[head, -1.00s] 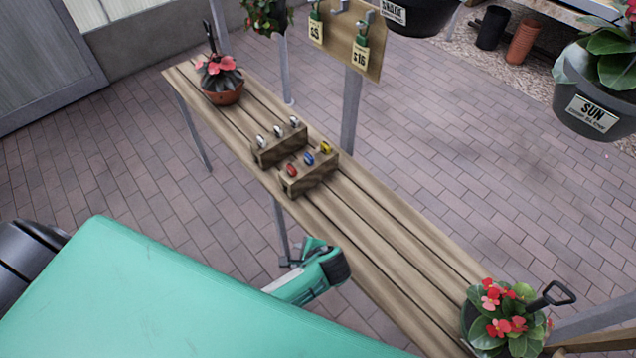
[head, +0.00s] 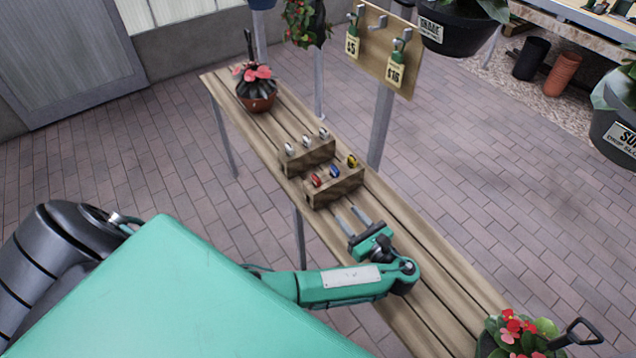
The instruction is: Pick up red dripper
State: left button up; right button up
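The red dripper (head: 316,180) sits at the left end of the front wooden block (head: 325,196) on the slatted bench. A blue dripper (head: 334,171) and a yellow dripper (head: 351,160) sit in the same block, to its right. My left gripper (head: 352,220) is over the bench, on the near side of that block. Its two fingers are apart with nothing between them, and they point toward the block. It is clear of the red dripper. My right gripper is not in view.
A second wooden block (head: 308,155) with white drippers stands just behind. A potted plant (head: 257,100) is at the bench's far end, and another (head: 515,335) at its near right end. A post (head: 380,125) with a tag board (head: 378,50) rises behind the bench (head: 430,285).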

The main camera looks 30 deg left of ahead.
pick_arm(q)
jog(key=p, duration=0.1)
send_near(319, 183)
jog(key=x, duration=0.4)
jog(key=shift+w+a+f, duration=0.2)
jog(key=shift+w, duration=0.1)
jog(key=p+x, duration=0.1)
jog(key=x, duration=0.3)
jog(key=shift+a+r+p, duration=0.2)
jog(key=shift+a+p, duration=0.05)
jog(key=shift+p, duration=0.1)
jog(key=shift+a, duration=0.2)
jog(key=shift+f, duration=0.1)
grip_shut()
